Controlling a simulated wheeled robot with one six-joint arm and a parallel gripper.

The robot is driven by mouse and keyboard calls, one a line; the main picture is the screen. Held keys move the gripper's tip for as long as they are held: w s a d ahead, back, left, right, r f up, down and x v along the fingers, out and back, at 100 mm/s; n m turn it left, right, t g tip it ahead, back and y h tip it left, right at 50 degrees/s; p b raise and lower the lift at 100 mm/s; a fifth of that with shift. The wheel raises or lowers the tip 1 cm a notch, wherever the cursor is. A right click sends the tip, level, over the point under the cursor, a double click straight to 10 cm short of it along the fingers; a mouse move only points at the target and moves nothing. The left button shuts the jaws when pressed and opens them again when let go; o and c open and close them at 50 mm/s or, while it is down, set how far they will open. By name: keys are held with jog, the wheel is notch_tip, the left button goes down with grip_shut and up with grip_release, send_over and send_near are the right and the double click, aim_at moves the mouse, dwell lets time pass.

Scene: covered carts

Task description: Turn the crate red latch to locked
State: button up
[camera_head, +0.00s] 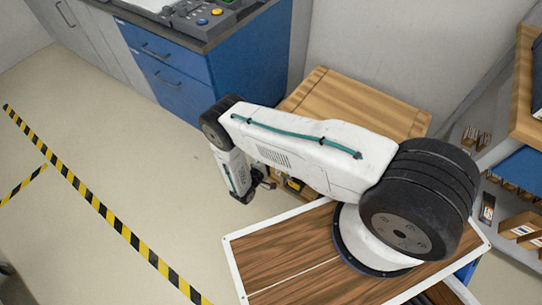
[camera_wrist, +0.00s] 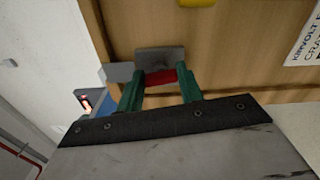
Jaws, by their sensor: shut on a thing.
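The wooden crate (camera_head: 355,98) stands beyond my arm in the head view. Its side fills much of the wrist view (camera_wrist: 235,50). The red latch (camera_wrist: 160,77) sits below a grey metal plate (camera_wrist: 160,56) on the crate's side. My gripper (camera_wrist: 160,84) has its two green fingers on either side of the red latch and is shut on it. The fingers cover the latch's ends, and its lock position cannot be read. In the head view, my gripper (camera_head: 266,182) is small and partly hidden beside the crate.
A blue cabinet (camera_head: 215,75) with a control panel stands behind on the left. Shelving (camera_head: 510,170) stands at the right. The floor (camera_head: 120,150) at left is clear, with yellow-black tape. A printed label (camera_wrist: 305,42) and a yellow part (camera_wrist: 197,2) show on the crate.

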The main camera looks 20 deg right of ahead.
jog(key=shift+s+d+f, duration=0.1)
jog(key=shift+s+d, duration=0.1)
jog(key=shift+s, duration=0.05)
jog(key=o, duration=1)
jog(key=shift+w+a, duration=0.1)
jog(key=v, duration=0.7)
jog(key=shift+s+a, duration=0.2)
jog(key=shift+a, duration=0.15)
